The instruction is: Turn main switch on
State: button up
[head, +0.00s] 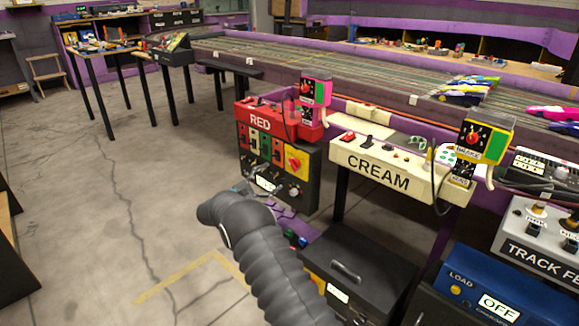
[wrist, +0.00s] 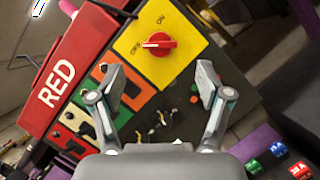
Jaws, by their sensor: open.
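The main switch is a red rotary knob (wrist: 158,42) on a yellow plate (wrist: 183,62) marked OFF and ON in the wrist view. Its grip bar lies across the picture, with one end by the OFF mark. In the head view the knob (head: 294,162) is on the front of the dark box under the red RED unit (head: 262,119). My gripper (wrist: 161,76) is open and empty, its fingers spread on either side of the panel area just below the knob in the wrist view, apart from it. In the head view my arm mostly hides the gripper.
Green and orange switch plates (wrist: 84,122) sit beside the yellow plate. A cream control unit (head: 375,161) stands to the right, with a black case (head: 355,262) on the floor before it. A blue LOAD box (head: 484,296) is at front right. Floor at left is clear.

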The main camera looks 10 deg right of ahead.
aim_at(291, 165)
jog(key=x, duration=0.7)
jog(key=shift+w+d+p, duration=0.1)
jog(key=shift+d+p, duration=0.25)
jog(key=shift+d, duration=0.05)
jog(key=c, duration=1.2)
